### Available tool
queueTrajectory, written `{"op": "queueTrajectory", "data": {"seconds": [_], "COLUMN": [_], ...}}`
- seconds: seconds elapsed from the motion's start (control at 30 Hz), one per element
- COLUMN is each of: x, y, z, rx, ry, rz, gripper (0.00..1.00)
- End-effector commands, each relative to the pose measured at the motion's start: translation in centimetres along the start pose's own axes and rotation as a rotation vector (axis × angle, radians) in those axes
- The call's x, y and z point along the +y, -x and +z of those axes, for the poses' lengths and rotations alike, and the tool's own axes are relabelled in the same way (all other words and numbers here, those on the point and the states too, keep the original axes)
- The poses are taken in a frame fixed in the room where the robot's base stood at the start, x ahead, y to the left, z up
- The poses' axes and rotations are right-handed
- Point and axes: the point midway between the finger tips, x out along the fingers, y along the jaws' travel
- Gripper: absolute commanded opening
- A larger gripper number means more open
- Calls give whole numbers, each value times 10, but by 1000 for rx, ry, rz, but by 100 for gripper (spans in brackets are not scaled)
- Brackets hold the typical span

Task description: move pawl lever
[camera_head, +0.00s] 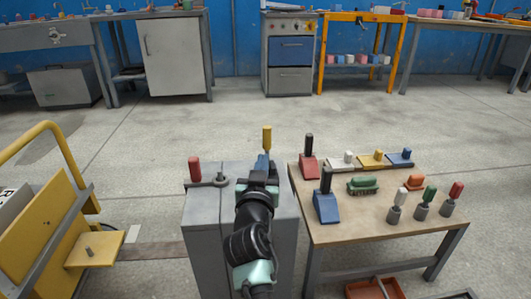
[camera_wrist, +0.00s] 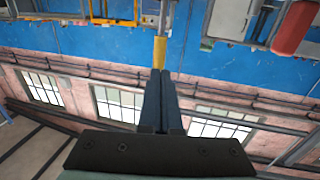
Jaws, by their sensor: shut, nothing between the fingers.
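A grey cabinet (camera_head: 205,228) stands in front of me with two handles at its top. A red grip (camera_head: 195,168) stands upright at the left end of a flat grey arm (camera_head: 209,183). A yellow upright grip (camera_head: 267,137) shows just beyond my gripper (camera_head: 263,157). The pictures do not settle which one is the pawl lever. In the wrist view the fingers of my gripper (camera_wrist: 160,74) are together and empty. The yellow grip (camera_wrist: 160,53) lines up with their tips; contact is unclear. The red grip (camera_wrist: 292,30) is off to the right. My arm hides the cabinet's middle.
A yellow trolley (camera_head: 40,235) stands at left. A red tray (camera_head: 360,290) lies below the table. Benches line the blue back wall, with open floor before them.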

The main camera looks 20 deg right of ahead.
Motion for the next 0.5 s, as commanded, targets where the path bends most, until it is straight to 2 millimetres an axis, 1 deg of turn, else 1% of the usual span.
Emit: {"op": "queueTrajectory", "data": {"seconds": [0.03, 0.2, 0.4, 0.5], "x": [0, 1, 1, 0], "y": [-9, -34, -58, -67], "z": [2, 3, 3, 2], "rx": [3, 1, 1, 1], "ry": [1, 1, 1, 1], "rz": [1, 2, 2, 1], "gripper": [0, 0, 0, 0]}}
